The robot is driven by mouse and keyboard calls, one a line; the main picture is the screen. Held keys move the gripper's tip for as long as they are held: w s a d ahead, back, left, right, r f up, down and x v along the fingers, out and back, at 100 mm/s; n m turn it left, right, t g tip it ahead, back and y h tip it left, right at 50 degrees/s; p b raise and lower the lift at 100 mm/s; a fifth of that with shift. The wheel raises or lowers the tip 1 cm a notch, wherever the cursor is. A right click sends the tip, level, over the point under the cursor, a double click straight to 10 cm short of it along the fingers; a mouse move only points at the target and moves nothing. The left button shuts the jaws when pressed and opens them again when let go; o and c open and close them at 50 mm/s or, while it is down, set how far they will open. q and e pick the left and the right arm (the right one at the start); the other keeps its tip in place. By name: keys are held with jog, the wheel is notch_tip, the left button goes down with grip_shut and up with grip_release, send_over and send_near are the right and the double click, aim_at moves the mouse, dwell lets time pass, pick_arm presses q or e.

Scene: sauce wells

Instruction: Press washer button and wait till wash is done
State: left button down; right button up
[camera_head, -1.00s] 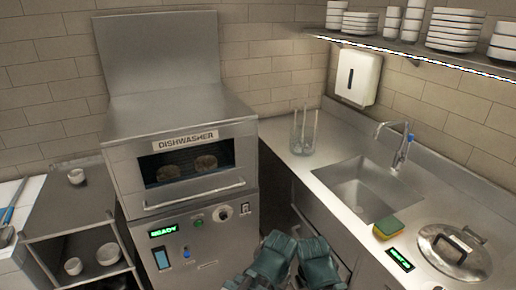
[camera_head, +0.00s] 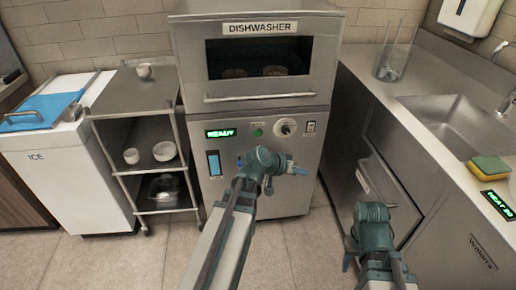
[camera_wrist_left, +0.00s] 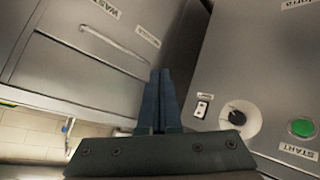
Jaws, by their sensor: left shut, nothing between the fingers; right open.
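The steel dishwasher (camera_head: 255,55) stands in the middle of the head view, with dishes (camera_head: 274,71) visible in its dark window. Its display (camera_head: 221,133) glows green and reads READY. The round green START button (camera_head: 257,132) sits on the front panel; it also shows at the right of the left wrist view (camera_wrist_left: 302,127). My left gripper (camera_head: 301,171) is shut and empty in front of the panel, below the dial and apart from the button. In the wrist view its fingers (camera_wrist_left: 160,85) point left of the button and dial. My right gripper (camera_head: 352,256) is open, low at the right.
A dial (camera_head: 286,127) and a switch (camera_head: 311,127) sit right of the button. A shelf cart (camera_head: 150,98) and ice chest (camera_head: 60,165) stand left. The counter (camera_head: 420,110) with a sink and sponge (camera_head: 490,167) is right. Floor is clear before the machine.

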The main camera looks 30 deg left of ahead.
aim_at(258, 133)
pick_arm(q)
jog(key=w+a+f+n+t+y+b, duration=0.1)
jog(key=a+n+t+b, duration=0.1)
jog(key=a, duration=0.6)
jog(key=w+a+n+t+y+b, duration=0.2)
jog(key=a+b, duration=0.3)
jog(key=a, duration=0.4)
jog(key=shift+w+a+f+t, duration=0.15)
jog(key=shift+w+f+t, duration=0.2)
jog(key=shift+t, duration=0.45)
pick_arm(e)
notch_tip(258, 133, down, 9)
pick_arm(q)
jog(key=shift+w+a+f, duration=0.1)
jog(key=shift+w+a, duration=0.75)
jog(key=shift+w, duration=0.35)
jog(key=shift+w+a+r, duration=0.1)
jog(key=shift+w+a, duration=0.7)
jog(key=shift+w, duration=0.4)
jog(key=shift+w+a+f, duration=0.1)
jog(key=shift+w+a, duration=0.75)
jog(key=shift+w, duration=0.35)
jog(key=shift+w, duration=0.1)
jog(key=shift+w+a, duration=0.25)
